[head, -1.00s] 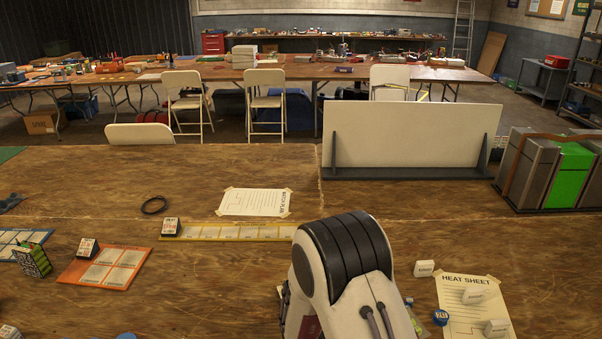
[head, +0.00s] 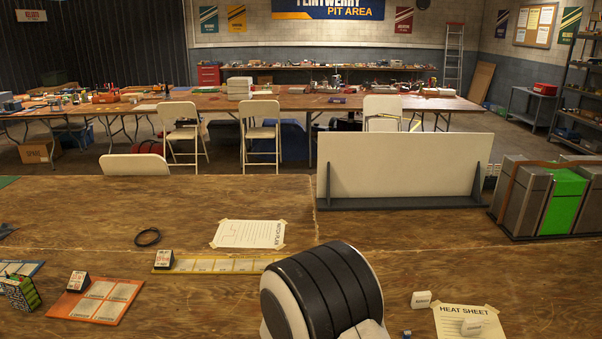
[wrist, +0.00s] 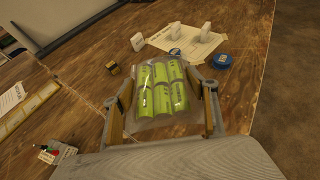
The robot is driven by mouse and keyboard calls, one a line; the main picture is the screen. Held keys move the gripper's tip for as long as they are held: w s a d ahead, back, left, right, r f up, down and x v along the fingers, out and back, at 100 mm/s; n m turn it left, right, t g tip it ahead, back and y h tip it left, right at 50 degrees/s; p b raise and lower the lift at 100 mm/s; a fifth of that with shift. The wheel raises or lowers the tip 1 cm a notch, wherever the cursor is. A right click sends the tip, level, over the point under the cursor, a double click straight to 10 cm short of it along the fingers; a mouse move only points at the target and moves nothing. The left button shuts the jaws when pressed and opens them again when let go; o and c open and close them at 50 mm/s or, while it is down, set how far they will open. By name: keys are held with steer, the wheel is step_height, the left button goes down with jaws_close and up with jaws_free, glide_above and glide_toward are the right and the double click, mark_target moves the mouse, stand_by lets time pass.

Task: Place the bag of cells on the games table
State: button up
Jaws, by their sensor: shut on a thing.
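My gripper (wrist: 163,92) is shut on a clear bag of cells (wrist: 161,100) in the wrist view, with one finger at each side of the bag. Several lime-green cells lie in rows inside it. The bag is over the near wooden table (wrist: 95,78). The gripper and bag do not show in the head view, where my own arm fills the bottom middle. A second long table (head: 340,103) stands farther back, crowded with items. No label shows which table is the games table.
A white panel (head: 405,164) and grey-green cases (head: 556,200) stand at the near table's far right. An orange mat (head: 95,301), yellow strip (head: 215,264) and heat sheet (head: 470,325) lie on it. Chairs (head: 262,133) stand between the tables. The near table's far middle is largely bare.

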stand_by(0.3)
steer(key=shift+w+d+f, duration=0.2)
steer(key=shift+w+d, duration=0.05)
steer(key=shift+w, duration=0.2)
steer(key=w+d+f+m+g+h, duration=0.1)
steer(key=w+d+f, duration=0.2)
steer(key=w+d, duration=0.7)
steer(key=m+g+h, duration=0.1)
steer(key=m+g, duration=0.1)
glide_above(528, 325)
steer(key=shift+r, duration=0.25)
steer(key=shift+f, duration=3.15)
